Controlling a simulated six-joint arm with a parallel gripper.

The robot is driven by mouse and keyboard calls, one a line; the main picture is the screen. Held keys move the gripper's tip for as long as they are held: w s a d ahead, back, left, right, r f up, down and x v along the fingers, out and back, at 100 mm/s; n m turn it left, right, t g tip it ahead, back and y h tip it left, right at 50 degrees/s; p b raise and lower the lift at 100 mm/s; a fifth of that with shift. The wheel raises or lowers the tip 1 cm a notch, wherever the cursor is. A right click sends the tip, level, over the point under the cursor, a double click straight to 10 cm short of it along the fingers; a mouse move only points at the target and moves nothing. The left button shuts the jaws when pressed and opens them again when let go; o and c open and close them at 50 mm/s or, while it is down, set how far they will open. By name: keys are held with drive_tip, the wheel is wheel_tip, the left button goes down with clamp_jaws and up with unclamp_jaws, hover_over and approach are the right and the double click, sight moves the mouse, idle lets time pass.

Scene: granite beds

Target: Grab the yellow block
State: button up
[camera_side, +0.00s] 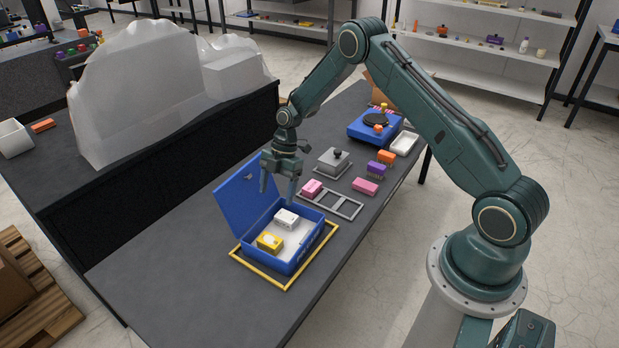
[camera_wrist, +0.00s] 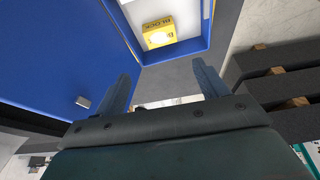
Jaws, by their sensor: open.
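The yellow block (camera_side: 269,241) lies in an open blue case (camera_side: 293,263) with a pale inside, near the case's front left. A white block (camera_side: 286,219) lies in the same case, behind the yellow one. My gripper (camera_side: 279,193) is open and empty, above the back part of the case and apart from both blocks. In the wrist view, the yellow block (camera_wrist: 158,30) shows at the top with printing on it, beyond my two spread fingers (camera_wrist: 163,85). The white block is not clear in the wrist view.
The case's blue lid (camera_side: 243,208) stands raised on the left, close to my gripper. A yellow frame (camera_side: 286,287) surrounds the case. Behind lie a grey rack (camera_side: 346,208), pink blocks (camera_side: 365,186) and a grey lidded box (camera_side: 333,162). The table's near left is clear.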

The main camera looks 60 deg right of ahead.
wheel_tip(320, 180, down, 3)
drive_tip(key=shift+d+r+n, duration=0.1)
drive_tip(key=shift+d+n, duration=0.05)
drive_tip(key=shift+n, duration=0.15)
approach(271, 238)
drive_tip(key=shift+x, duration=2.45)
drive_tip(key=shift+x, duration=2.55)
drive_tip(key=c, duration=0.9)
